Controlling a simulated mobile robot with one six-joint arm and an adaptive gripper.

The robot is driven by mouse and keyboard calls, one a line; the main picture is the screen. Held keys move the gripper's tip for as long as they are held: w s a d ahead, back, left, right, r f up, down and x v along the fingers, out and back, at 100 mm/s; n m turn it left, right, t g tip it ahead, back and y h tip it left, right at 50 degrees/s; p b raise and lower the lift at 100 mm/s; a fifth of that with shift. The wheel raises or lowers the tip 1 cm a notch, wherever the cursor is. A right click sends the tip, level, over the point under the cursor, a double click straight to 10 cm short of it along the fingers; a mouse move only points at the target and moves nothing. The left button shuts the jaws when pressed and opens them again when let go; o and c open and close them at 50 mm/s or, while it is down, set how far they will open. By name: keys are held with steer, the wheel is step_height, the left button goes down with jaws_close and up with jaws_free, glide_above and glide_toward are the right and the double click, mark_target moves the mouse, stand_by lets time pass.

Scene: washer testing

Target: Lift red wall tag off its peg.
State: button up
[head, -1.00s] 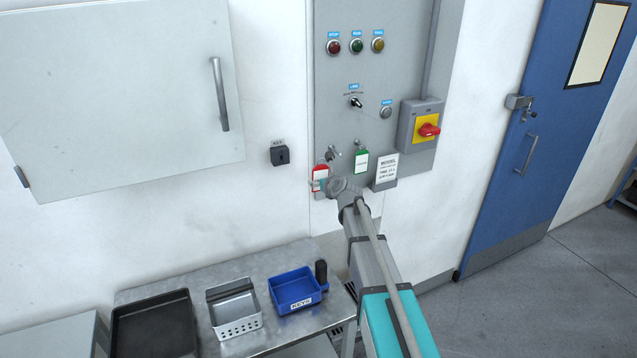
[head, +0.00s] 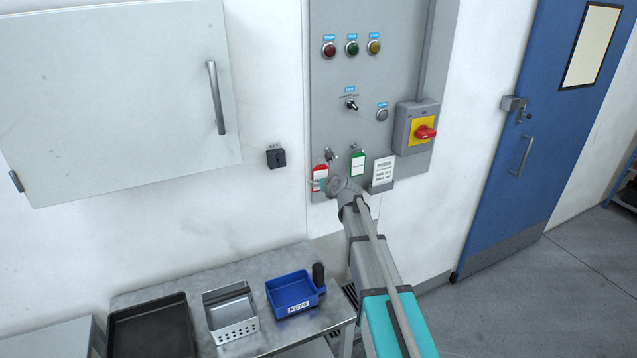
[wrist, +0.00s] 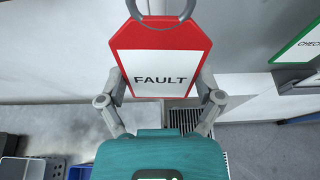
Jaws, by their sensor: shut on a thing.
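The red wall tag (head: 319,172) hangs at the lower left of the grey control panel, partly hidden by my gripper in the head view. In the wrist view the red tag (wrist: 160,40) shows a white face reading FAULT and a grey ring at its top. My gripper (wrist: 160,92) has a finger at each lower side edge of the tag and is shut on it. My gripper also shows in the head view (head: 325,184). The peg (head: 330,154) is small above the tag; whether the ring is still around it I cannot tell.
A green-edged tag (head: 357,164) hangs close to the right, with a white sign (head: 382,172) beside it. A red rotary switch (head: 425,132) sticks out further right. Below is a metal table with a blue bin (head: 292,294), a perforated metal tray (head: 234,326) and a black tray (head: 150,330).

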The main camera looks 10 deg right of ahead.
steer(key=shift+w+d, duration=1.2)
steer(key=shift+w, duration=0.3)
steer(key=shift+w+d, duration=1.2)
steer(key=shift+w, duration=0.3)
stand_by(0.8)
steer(key=shift+f+v, duration=0.2)
steer(key=shift+v, duration=1.05)
stand_by(0.6)
steer(key=shift+s+d, duration=0.3)
steer(key=shift+s, duration=0.85)
steer(key=shift+s+d, duration=0.3)
steer(key=shift+s, duration=0.85)
steer(key=shift+s+d, duration=0.35)
steer(key=shift+s, duration=0.8)
